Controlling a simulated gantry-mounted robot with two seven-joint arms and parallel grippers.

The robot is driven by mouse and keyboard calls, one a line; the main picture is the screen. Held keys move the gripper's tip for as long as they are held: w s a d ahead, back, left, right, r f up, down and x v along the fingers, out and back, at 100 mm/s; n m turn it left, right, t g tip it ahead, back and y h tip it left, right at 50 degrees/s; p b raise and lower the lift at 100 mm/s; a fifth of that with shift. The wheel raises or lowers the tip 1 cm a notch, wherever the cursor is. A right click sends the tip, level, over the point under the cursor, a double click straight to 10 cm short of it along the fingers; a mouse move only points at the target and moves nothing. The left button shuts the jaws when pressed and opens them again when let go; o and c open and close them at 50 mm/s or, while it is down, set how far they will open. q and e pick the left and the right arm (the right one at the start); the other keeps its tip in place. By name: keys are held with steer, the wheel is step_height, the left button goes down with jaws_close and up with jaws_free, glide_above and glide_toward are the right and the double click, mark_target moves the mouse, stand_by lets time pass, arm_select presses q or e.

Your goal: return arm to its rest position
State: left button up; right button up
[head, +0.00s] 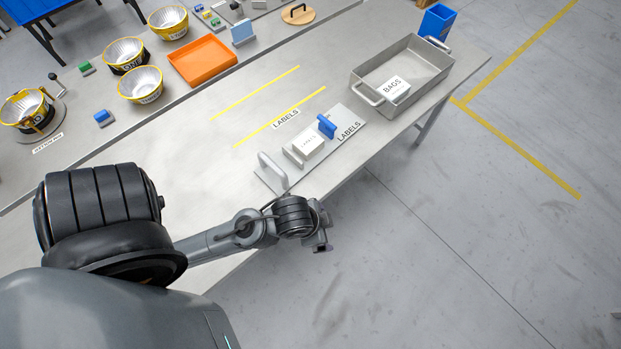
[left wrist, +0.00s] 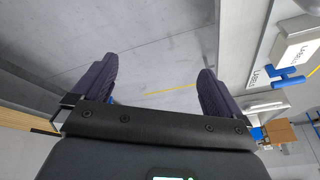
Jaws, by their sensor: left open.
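My left arm comes in from the left in the head view and reaches across the table's near edge. My left gripper (head: 321,240) is small and partly hidden by its own wrist there, just past the near table edge, with floor behind it. In the left wrist view the two dark fingers of the left gripper (left wrist: 158,75) stand wide apart with nothing between them. The gripper is apart from the label holder (head: 268,182), which carries a white labels block (head: 309,147) and a blue clip (head: 326,127). My right gripper is not in view.
A grey metal tray (head: 430,85) with a white bags box (head: 395,89) stands at the table's right end, near a blue bin (head: 437,21). An orange tray (head: 203,62) and several metal bowls are at the back left. Mid-table is clear.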

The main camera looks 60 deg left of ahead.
arm_select(q)
steer(key=shift+s+a+r+n+g, duration=0.15)
steer(key=shift+s+a+n, duration=0.15)
steer(key=shift+s+n, duration=0.3)
steer(key=shift+s+a+r+n+g, duration=0.15)
steer(key=shift+s+a+n, duration=0.1)
steer(key=shift+s+n, duration=0.35)
step_height(320, 180, up, 23)
steer(key=p, duration=2.3)
steer(key=shift+r, duration=0.15)
